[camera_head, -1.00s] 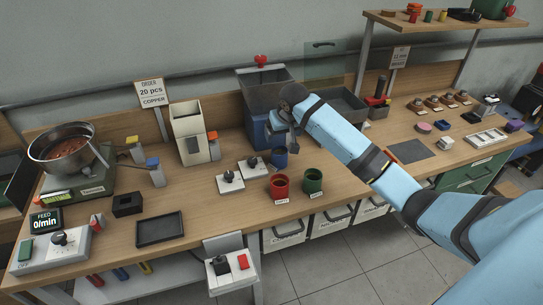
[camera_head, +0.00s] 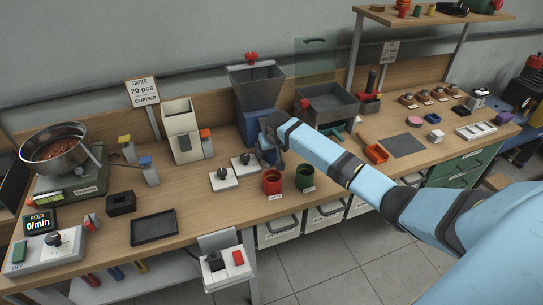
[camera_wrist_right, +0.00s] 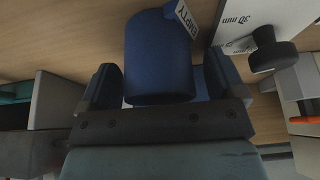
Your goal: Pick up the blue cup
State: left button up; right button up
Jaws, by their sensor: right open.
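The blue cup (camera_wrist_right: 158,45) fills the upper middle of the right wrist view, with a white "EMPTY" tag beside it. My right gripper (camera_wrist_right: 160,72) is open, one finger on each side of the cup; gaps still show, clearest at the left. In the head view my right gripper (camera_head: 268,155) is low over the bench, behind the red cup (camera_head: 272,182), and it hides the blue cup there. My left gripper is in neither view.
A green cup (camera_head: 305,177) stands just right of the red cup. White dial blocks (camera_head: 223,178) are close on the left. A hopper machine (camera_head: 256,95) stands behind, and a grey bin (camera_head: 327,103) is to its right. A black tray (camera_head: 157,228) lies at the front left.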

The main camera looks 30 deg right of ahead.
jog(key=c, duration=1.1)
jog(key=shift+c, duration=0.2)
